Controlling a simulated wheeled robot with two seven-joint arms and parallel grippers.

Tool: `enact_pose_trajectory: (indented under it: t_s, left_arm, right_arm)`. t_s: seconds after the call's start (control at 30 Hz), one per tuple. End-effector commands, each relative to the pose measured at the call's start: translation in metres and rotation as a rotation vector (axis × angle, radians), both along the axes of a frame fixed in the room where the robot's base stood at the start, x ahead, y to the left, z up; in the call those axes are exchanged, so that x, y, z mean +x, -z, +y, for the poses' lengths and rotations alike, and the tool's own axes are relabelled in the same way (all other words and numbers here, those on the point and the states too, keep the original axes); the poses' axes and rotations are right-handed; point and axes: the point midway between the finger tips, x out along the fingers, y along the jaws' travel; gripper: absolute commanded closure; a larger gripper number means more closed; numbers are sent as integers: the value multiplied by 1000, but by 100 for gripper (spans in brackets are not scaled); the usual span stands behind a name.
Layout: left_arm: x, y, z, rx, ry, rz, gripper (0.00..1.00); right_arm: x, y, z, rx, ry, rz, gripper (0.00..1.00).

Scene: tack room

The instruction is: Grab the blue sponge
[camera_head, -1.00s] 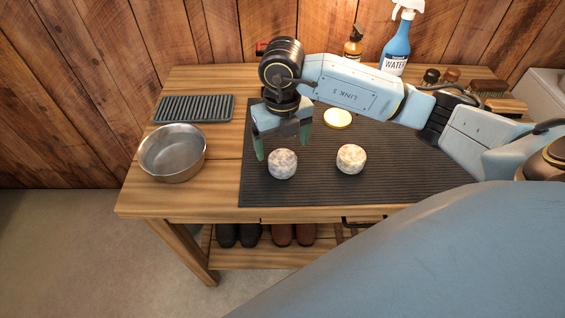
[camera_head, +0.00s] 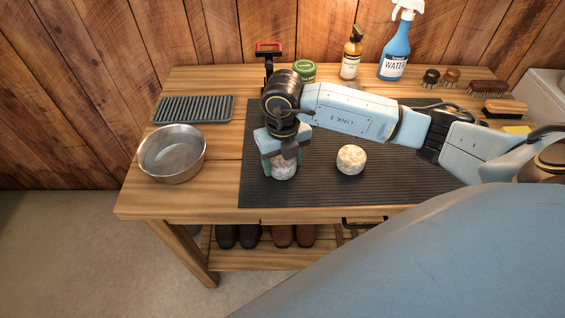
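A round, mottled grey-white sponge with a slight bluish tint (camera_head: 284,171) sits on the dark ribbed mat (camera_head: 400,180) near its front left. I see no plainly blue sponge. My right gripper (camera_head: 283,166) points down over this sponge, with its green fingers on either side of it. The fingers look drawn in against its sides, and the gripper's body hides its top. A second round, mottled cream sponge (camera_head: 351,159) stands on the mat to the right, apart from the gripper. My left gripper is not in view.
A metal bowl (camera_head: 150,168) and a grey ribbed tray (camera_head: 193,109) stand at the left. A green tin (camera_head: 304,71), an amber bottle (camera_head: 350,58) and a blue spray bottle (camera_head: 395,55) stand at the back. Several brushes (camera_head: 505,107) lie at the right.

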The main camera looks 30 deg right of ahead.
Motion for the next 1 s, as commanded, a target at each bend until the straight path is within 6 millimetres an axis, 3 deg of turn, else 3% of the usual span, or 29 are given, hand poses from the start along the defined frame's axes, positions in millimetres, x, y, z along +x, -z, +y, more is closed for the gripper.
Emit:
enact_pose_trajectory:
  t_s: [0.03, 0.17, 0.47, 0.8, 1.0]
  left_arm:
    - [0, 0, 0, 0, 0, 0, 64]
    - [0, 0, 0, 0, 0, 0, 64]
    - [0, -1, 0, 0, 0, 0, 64]
    - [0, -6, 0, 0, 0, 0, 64]
    - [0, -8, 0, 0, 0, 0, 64]
  right_arm:
    - [0, 0, 0, 0, 0, 0, 45]
    - [0, 0, 0, 0, 0, 0, 61]
    - [1, -7, 0, 1, 0, -2, 61]
    - [1, -71, 0, 0, 0, -5, 61]
    - [1, -96, 0, 1, 1, -3, 61]
